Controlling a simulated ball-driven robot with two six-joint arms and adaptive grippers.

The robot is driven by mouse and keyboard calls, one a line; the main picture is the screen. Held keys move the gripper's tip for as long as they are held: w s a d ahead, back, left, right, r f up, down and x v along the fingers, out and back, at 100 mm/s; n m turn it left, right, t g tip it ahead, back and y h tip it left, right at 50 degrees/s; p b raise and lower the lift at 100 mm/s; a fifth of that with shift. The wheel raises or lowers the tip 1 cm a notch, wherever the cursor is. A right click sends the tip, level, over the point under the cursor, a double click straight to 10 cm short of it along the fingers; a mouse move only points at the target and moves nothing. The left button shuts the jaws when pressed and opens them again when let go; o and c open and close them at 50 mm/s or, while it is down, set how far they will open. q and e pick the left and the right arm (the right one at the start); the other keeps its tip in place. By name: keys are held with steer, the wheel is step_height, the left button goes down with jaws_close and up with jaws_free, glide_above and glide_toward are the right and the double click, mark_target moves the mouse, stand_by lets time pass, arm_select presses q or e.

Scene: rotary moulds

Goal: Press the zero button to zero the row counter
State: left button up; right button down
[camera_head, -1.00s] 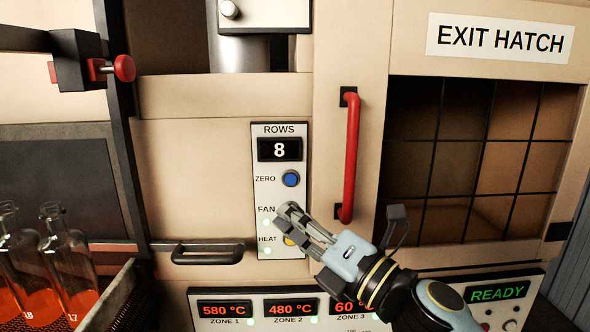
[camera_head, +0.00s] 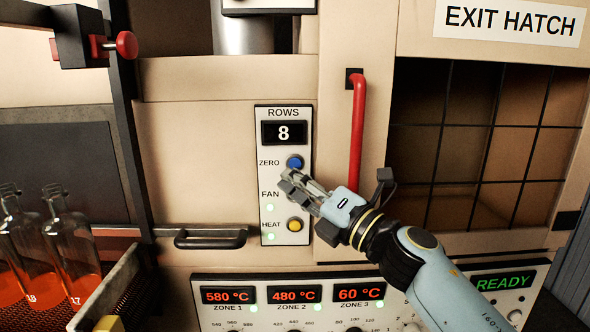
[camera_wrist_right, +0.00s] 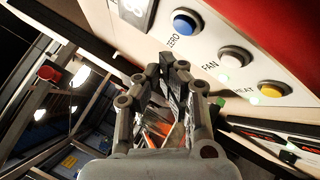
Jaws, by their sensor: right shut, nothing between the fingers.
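The row counter panel (camera_head: 268,213) is white, and its ROWS display (camera_head: 284,133) reads 8. The blue zero button (camera_head: 294,162) sits below the display; it also shows in the right wrist view (camera_wrist_right: 187,23). My right gripper (camera_head: 287,184) is shut and empty, its tips just below the zero button, in front of the fan button's place. In the head view I cannot tell whether the tips touch the panel. In the right wrist view the gripper (camera_wrist_right: 174,68) is apart from the zero button in the picture. My left gripper is not in view.
A yellow heat button (camera_head: 294,225) is low on the panel, and a white fan button (camera_wrist_right: 235,59) shows in the wrist view. A red vertical handle (camera_head: 357,130) stands right of the panel. Bottles with orange liquid (camera_head: 72,250) stand at left. A dark handle (camera_head: 210,239) is left of the panel.

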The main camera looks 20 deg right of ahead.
steer(key=shift+w+d, duration=0.3)
steer(key=shift+w, duration=0.55)
steer(key=shift+w, duration=0.1)
stand_by(0.8)
steer(key=shift+w+d+r, duration=0.1)
steer(key=shift+w, duration=0.2)
steer(key=shift+w+d, duration=0.1)
steer(key=shift+w, duration=0.3)
stand_by(0.6)
steer(key=shift+s, duration=0.1)
steer(key=shift+s+a, duration=0.2)
steer(key=shift+s, duration=0.55)
